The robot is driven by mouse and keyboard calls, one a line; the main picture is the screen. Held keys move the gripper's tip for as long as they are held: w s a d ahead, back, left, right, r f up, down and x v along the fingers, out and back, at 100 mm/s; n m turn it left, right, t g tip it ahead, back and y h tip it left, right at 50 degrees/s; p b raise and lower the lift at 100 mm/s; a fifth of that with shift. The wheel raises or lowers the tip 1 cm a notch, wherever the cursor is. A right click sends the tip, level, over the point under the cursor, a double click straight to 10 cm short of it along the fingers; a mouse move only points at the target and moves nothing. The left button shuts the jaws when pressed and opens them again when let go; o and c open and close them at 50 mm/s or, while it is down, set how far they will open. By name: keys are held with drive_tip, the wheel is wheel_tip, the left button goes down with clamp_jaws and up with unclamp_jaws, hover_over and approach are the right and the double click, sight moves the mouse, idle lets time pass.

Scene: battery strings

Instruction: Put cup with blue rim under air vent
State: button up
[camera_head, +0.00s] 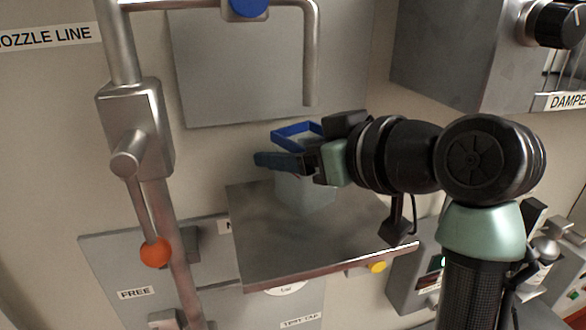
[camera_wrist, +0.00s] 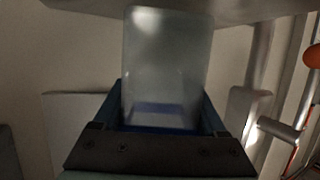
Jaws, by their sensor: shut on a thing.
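The cup with the blue rim (camera_head: 305,190) is pale and boxy, with its blue rim on top in the head view. It stands upright just above or on a grey metal shelf (camera_head: 270,255); I cannot tell if it touches. My gripper (camera_head: 285,160) comes from the right and is shut on the cup below its rim. In the wrist view the cup (camera_wrist: 165,65) sits between both fingers, its blue rim close to the palm. A bent metal pipe (camera_head: 311,60) ends above and slightly behind the cup. No part is clearly marked as the air vent.
A vertical pipe with an orange-knobbed lever (camera_head: 155,252) stands left of the shelf. A grey box labelled DAMPER (camera_head: 455,50) hangs at upper right. The shelf's left and front parts are clear.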

drive_tip(key=shift+f+b, duration=0.3)
drive_tip(key=shift+f, duration=0.6)
drive_tip(key=shift+r, duration=0.1)
drive_tip(key=o, duration=1.4)
drive_tip(key=shift+s+d, duration=0.15)
drive_tip(key=shift+d, duration=0.05)
drive_tip(key=b+v, duration=0.4)
drive_tip(key=v, duration=0.7)
drive_tip(key=shift+s+r, duration=0.25)
